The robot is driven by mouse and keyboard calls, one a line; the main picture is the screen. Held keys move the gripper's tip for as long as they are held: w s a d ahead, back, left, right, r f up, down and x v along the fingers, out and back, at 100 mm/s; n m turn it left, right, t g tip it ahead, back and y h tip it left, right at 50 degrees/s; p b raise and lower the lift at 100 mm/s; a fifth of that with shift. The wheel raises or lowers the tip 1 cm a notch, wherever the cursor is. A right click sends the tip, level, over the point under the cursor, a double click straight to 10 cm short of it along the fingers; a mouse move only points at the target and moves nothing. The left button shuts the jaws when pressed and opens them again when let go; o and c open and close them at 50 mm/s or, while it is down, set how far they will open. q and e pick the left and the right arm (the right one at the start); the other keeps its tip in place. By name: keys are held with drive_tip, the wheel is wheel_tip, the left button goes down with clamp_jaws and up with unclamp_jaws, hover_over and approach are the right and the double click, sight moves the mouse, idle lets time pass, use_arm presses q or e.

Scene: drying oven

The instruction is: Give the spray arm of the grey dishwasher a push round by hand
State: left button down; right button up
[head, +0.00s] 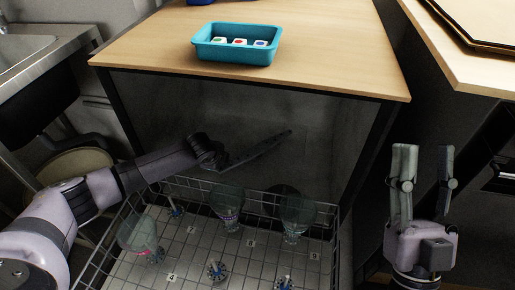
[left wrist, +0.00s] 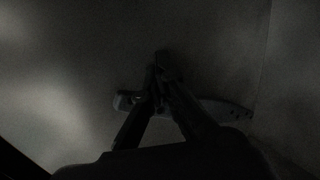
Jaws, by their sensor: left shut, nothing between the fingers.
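The spray arm (head: 262,148) is a long dark bar inside the grey dishwasher (head: 318,130), above the back of the rack. My left gripper (head: 218,158) is at the bar's left part. In the dark left wrist view, my left gripper (left wrist: 160,62) is shut and empty, its fingers crossing in front of the spray arm (left wrist: 222,109). The bar shows on both sides of the fingers; I cannot tell whether they touch it. My right gripper (head: 425,155) is open and empty, to the right of the dishwasher.
A wire rack (head: 335,235) with several glasses (head: 297,218) and small numbered labels stands below my left arm. A teal tray (head: 235,58) with coloured-dot cubes sits on the wooden top (head: 330,60). A sink (head: 25,45) is at left, another counter (head: 470,70) at right.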

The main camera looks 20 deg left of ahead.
use_arm(q)
drive_tip(key=shift+s+d+p, duration=0.25)
drive_tip(key=shift+p, duration=0.1)
drive_tip(key=shift+s+d+p, duration=0.25)
drive_tip(key=shift+p, duration=0.05)
drive_tip(key=shift+s+d, duration=0.2)
drive_tip(key=shift+s+d+p, duration=0.2)
drive_tip(key=shift+p, duration=0.35)
use_arm(e)
drive_tip(key=w+f+g+h, duration=0.2)
drive_tip(key=w+f+g, duration=0.3)
drive_tip(key=f, duration=0.4)
drive_tip(key=shift+g+h, duration=0.3)
drive_tip(key=shift+g, duration=0.4)
drive_tip(key=shift+w+a, duration=0.1)
drive_tip(key=shift+w, duration=0.05)
